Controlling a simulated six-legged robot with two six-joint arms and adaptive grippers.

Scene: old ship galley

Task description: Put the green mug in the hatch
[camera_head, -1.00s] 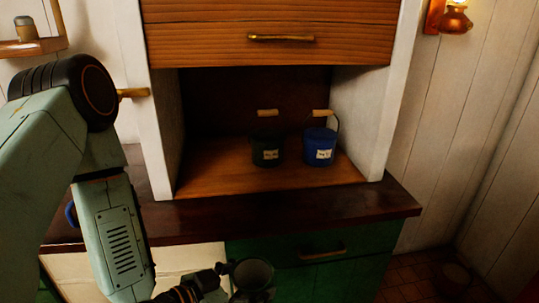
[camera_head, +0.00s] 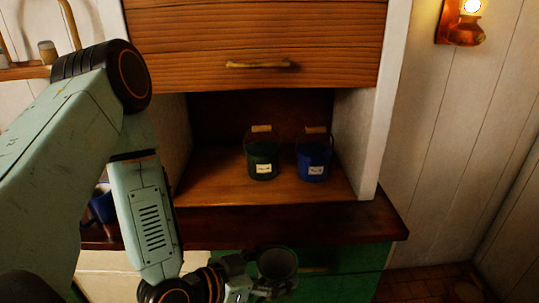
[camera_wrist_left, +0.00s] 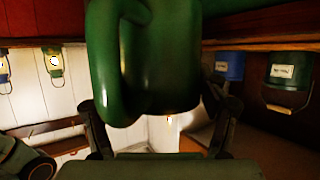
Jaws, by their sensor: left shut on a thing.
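My left gripper (camera_head: 245,277) is shut on the green mug (camera_head: 278,264) at the bottom of the head view. The mug looks upright, with its open top showing. In the left wrist view the mug (camera_wrist_left: 165,60) fills the upper middle, its handle toward the left, between the fingers of my left gripper (camera_wrist_left: 158,125). The hatch (camera_head: 215,178) is the open wooden compartment behind and above the mug, beyond the dark counter edge. The mug is outside it, in front of the cabinet. My right gripper is not in view.
A green bucket (camera_head: 262,161) and a blue bucket (camera_head: 313,163) stand inside the hatch, toward its right; the left part is clear. A wooden shutter (camera_head: 255,40) hangs above the opening. The dark counter (camera_head: 340,222) juts out below. A blue object (camera_head: 103,207) is partly hidden behind my left arm.

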